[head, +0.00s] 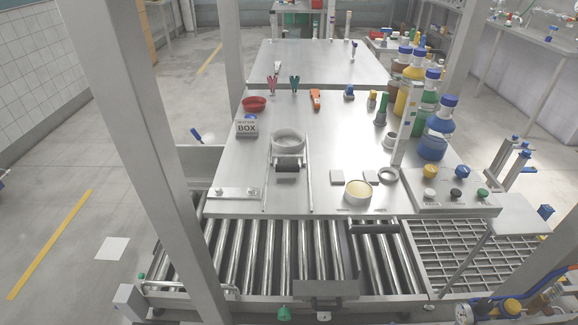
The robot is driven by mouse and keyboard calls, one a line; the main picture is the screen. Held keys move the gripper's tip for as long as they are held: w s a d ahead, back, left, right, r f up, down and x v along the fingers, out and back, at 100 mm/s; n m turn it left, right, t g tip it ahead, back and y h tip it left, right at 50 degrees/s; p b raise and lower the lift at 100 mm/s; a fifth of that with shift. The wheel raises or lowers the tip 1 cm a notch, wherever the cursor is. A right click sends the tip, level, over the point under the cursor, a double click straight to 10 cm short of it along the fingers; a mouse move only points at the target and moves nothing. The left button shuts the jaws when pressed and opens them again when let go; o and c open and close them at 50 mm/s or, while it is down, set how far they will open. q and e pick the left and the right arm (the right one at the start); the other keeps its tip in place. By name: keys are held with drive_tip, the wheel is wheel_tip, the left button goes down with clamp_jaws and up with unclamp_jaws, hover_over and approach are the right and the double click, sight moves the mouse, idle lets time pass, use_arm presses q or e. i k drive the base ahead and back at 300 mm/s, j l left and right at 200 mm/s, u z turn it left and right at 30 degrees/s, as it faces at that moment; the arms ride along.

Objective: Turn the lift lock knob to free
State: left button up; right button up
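I cannot tell for sure which part is the lift lock knob. A control panel (455,207) at the right front of the steel table carries a yellow knob (430,172), a black knob (456,194) and a green knob (482,194). Their labels are too small to read. A separate green knob (284,313) sits low at the front edge of the roller conveyor, and a blue-handled lever (197,135) stands left of the table. Neither of my grippers shows in the head view.
Steel posts (165,150) rise at left.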

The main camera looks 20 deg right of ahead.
sight(431, 171)
drive_tip(key=z, duration=1.25)
